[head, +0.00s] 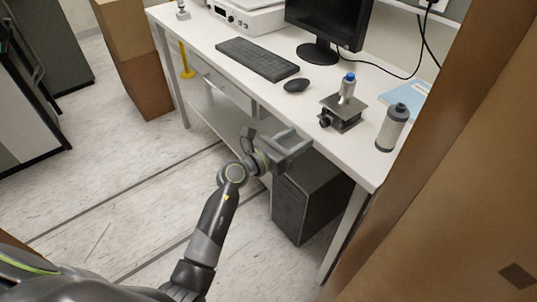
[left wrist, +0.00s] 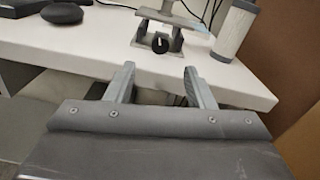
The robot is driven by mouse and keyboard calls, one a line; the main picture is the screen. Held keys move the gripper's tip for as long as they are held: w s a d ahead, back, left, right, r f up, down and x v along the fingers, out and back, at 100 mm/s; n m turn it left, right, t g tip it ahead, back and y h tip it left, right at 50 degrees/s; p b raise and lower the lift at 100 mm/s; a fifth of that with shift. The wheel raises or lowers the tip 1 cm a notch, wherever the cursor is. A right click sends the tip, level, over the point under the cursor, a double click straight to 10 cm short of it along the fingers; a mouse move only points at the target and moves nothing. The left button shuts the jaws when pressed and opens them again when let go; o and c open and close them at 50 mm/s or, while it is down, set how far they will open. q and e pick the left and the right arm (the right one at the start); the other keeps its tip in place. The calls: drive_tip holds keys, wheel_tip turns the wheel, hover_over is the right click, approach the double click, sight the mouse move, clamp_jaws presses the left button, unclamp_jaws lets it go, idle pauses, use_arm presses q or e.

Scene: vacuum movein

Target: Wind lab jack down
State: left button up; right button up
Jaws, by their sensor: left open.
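The lab jack (head: 343,112) stands on the white table near its right end, with a small bottle with a blue cap (head: 347,86) on its top plate. Its dark knob (head: 324,121) faces the front edge of the table. My left gripper (head: 300,145) is open and empty, in front of the table edge and apart from the jack. Its two fingers also show in the left wrist view (left wrist: 158,78). My right gripper is not in view.
A grey-and-white cylinder (head: 392,128) stands right of the jack, and a mouse (head: 296,85) and keyboard (head: 257,59) lie to its left. A monitor (head: 328,22) stands behind. A brown panel (head: 460,170) rises at the right. A computer tower (head: 305,195) is under the table.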

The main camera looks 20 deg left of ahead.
use_arm(q)
drive_tip(key=v, duration=0.9)
drive_tip(key=shift+b, duration=0.45)
